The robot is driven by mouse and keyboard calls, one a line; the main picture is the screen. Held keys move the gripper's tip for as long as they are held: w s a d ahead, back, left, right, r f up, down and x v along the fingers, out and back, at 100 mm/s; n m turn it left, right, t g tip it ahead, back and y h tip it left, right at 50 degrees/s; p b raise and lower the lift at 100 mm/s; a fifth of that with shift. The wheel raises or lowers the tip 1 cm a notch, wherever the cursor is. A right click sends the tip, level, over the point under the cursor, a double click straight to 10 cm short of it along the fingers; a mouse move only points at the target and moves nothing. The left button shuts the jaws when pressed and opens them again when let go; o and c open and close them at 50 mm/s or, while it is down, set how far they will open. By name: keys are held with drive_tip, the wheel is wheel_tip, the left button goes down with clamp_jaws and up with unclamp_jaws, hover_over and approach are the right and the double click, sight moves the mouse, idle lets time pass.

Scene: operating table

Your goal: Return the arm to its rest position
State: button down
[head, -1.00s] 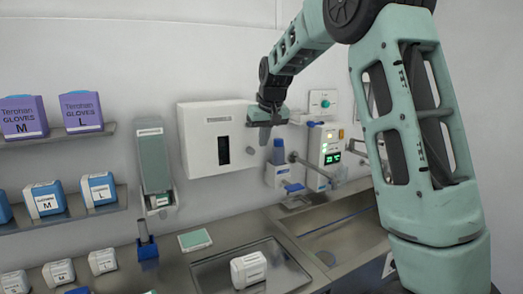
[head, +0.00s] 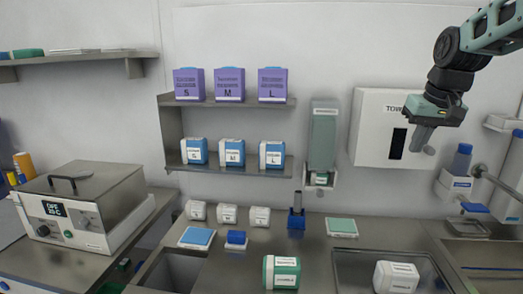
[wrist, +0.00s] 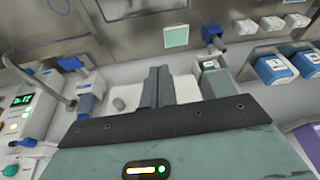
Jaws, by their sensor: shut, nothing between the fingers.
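My gripper (head: 422,139) hangs from my teal arm at the upper right of the head view, in front of the white towel dispenser (head: 375,155). Its fingers point down and are closed together with nothing between them. In the wrist view the two dark fingers (wrist: 158,87) stand side by side, touching, with only the wall and counter fittings beyond. The gripper is well above the counter and holds nothing.
A steel counter (head: 225,262) runs below, with a white-and-green container (head: 281,272) and a white box (head: 397,277) in a tray. Shelves with purple glove boxes (head: 228,84) are at the middle. A steel bath (head: 84,207) stands left. A blue-capped bottle (head: 462,160) is right of my gripper.

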drive_tip(key=s+a+f+n+g+y, duration=0.1)
drive_tip(key=s+a+f+n, duration=0.1)
drive_tip(key=s+a+f, duration=0.6)
drive_tip(key=s+a+f+n+g, duration=0.1)
drive_tip(key=s+a+n, duration=0.35)
drive_tip(key=a, duration=0.75)
drive_tip(key=s+a+f+n, duration=0.1)
drive_tip(key=s+f, duration=0.3)
drive_tip(key=s, duration=0.5)
drive_tip(key=s+a+f+n+g+b, duration=0.1)
drive_tip(key=s+a+f, duration=0.2)
drive_tip(key=s, duration=0.7)
drive_tip(key=shift+s+a+f+g+h, duration=0.15)
drive_tip(key=shift+a+f+g+h, duration=0.15)
drive_tip(key=shift+f, duration=0.35)
drive_tip(key=shift+d+n, duration=0.1)
drive_tip(key=shift+n, duration=0.15)
